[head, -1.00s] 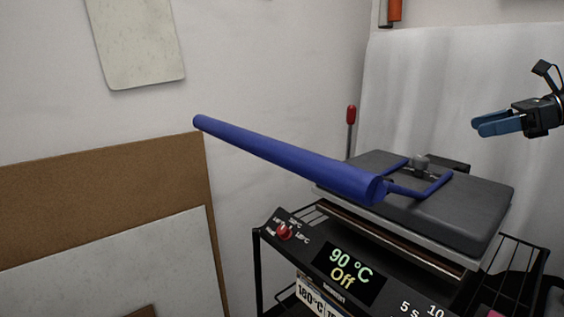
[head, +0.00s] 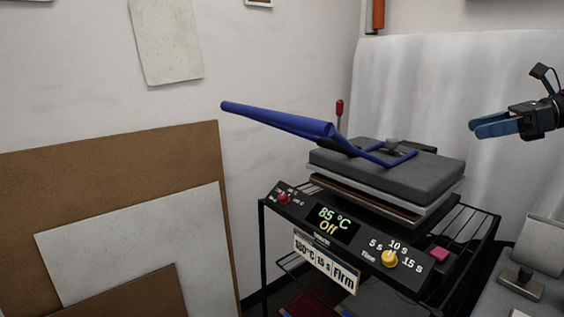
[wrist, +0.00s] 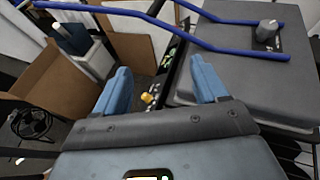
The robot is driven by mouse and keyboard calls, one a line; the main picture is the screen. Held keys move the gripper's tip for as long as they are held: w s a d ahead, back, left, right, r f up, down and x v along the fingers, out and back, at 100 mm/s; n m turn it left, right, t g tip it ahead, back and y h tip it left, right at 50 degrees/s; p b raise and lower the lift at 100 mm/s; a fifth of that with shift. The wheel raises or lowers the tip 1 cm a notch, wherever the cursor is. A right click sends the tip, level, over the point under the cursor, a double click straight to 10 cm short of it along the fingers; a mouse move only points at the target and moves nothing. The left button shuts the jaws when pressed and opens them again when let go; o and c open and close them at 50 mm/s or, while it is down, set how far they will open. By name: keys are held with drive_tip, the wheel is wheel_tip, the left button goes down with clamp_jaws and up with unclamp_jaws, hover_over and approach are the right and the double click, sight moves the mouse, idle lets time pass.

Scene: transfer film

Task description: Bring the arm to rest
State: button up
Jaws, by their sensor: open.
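My gripper (head: 492,127) is at the upper right of the head view, in the air to the right of the heat press and apart from it. Its blue fingers are open with nothing between them, as the wrist view (wrist: 160,88) also shows. The heat press (head: 385,172) has a grey upper plate and a long blue handle (head: 280,120) reaching to the left. Its display (head: 333,224) reads 85 °C and Off. In the wrist view the blue handle (wrist: 170,20) crosses the top, beyond the fingers.
The press stands on a black wire cart (head: 470,225). A card (head: 326,264) reading 180°C, 15 s, Firm hangs at its front. Brown and white boards (head: 130,220) lean on the wall at left. A grey surface (head: 500,295) with a small block lies at lower right.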

drive_tip(key=a+f+m+t+y+b, duration=0.1)
drive_tip(key=a+f+m+y, duration=0.35)
drive_tip(key=a+f, duration=1.1)
drive_tip(key=s+a+f+m+t+y+b, duration=0.2)
drive_tip(key=s+a+f+m+t, duration=0.75)
drive_tip(key=s+a+m, duration=0.35)
drive_tip(key=s+f+m+t+h+b, duration=0.1)
drive_tip(key=s+f+m+t+h, duration=0.1)
drive_tip(key=s+f+m+h, duration=0.35)
drive_tip(key=s+f+m+t+h, duration=0.1)
drive_tip(key=s+f+m+h, duration=0.1)
drive_tip(key=s+m+h, duration=0.65)
drive_tip(key=s+f+m+t+h+b, duration=0.1)
drive_tip(key=s+f+m+t+h, duration=0.15)
drive_tip(key=s+m, duration=0.75)
drive_tip(key=s+d+m+g+h, duration=0.1)
drive_tip(key=s+d+m+g, duration=0.2)
drive_tip(key=s, duration=0.8)
drive_tip(key=s+d+r+m+g+h+b, duration=0.1)
drive_tip(key=s+d+m+g, duration=0.2)
drive_tip(key=s, duration=0.8)
drive_tip(key=shift+s+m+g, duration=0.25)
drive_tip(key=shift+m+g, duration=0.3)
drive_tip(key=shift+g, duration=0.15)
